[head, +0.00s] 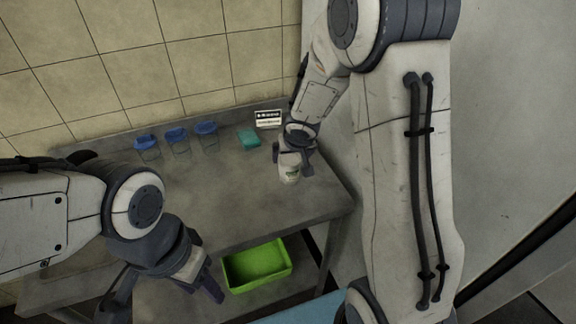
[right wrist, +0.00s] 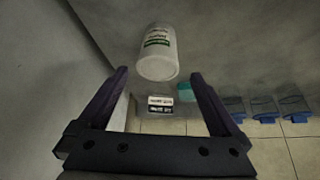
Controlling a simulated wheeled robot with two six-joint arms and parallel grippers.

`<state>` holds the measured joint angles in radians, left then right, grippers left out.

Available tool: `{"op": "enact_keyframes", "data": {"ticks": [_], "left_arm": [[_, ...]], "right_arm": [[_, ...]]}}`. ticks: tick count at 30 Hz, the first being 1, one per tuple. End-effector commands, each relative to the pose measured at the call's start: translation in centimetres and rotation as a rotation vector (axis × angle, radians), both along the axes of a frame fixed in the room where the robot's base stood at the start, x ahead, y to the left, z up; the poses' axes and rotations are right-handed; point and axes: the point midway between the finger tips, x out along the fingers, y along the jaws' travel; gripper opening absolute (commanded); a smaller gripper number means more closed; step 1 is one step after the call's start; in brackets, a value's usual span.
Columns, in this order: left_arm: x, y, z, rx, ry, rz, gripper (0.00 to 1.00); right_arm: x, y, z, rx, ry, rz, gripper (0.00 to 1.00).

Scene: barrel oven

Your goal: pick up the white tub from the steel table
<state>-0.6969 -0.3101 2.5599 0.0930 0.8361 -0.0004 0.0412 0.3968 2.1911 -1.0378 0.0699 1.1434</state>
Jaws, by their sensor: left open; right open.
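The white tub (head: 290,176) stands on the steel table (head: 255,205) near its right side, partly hidden by my right gripper in the head view. In the right wrist view the white tub (right wrist: 158,55) with a green and white label shows ahead of the fingers, between their lines. My right gripper (head: 296,158) is open, right at the tub in the head view; its open fingers show in the right wrist view (right wrist: 158,85) with nothing between them. I cannot tell whether they touch the tub. My left gripper (head: 205,285) is open and empty, in front of the table at lower left.
Three jars with blue lids (head: 177,138) stand along the back of the table. A teal block (head: 248,139) and a small black-and-white label card (head: 268,119) are at the back right. A green bin (head: 257,266) sits below the table's front edge. The table middle is clear.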

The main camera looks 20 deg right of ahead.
Motion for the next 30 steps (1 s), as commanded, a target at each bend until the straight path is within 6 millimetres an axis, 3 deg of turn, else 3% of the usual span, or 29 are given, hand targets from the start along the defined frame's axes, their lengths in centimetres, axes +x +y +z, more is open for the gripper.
{"op": "enact_keyframes", "data": {"ticks": [1,3,12,19,30], "left_arm": [[0.0,0.0,-1.0,0.000,0.000,0.000,0.50],[0.0,0.0,-1.6,0.000,0.000,0.000,0.50],[0.0,0.0,-2.4,0.000,0.000,0.000,0.50],[0.0,0.0,-3.4,0.000,0.000,0.000,0.50],[0.0,0.0,-3.6,0.000,0.000,0.000,0.50]], "right_arm": [[0.4,-0.1,-1.4,0.002,0.003,0.000,1.00],[1.0,-0.2,-2.4,0.002,0.002,0.001,1.00],[2.5,-0.4,-4.4,0.000,0.001,0.002,1.00],[4.5,-1.0,-7.3,-0.001,0.002,0.002,1.00],[5.1,-1.1,-7.9,0.000,0.000,0.001,1.00]]}}
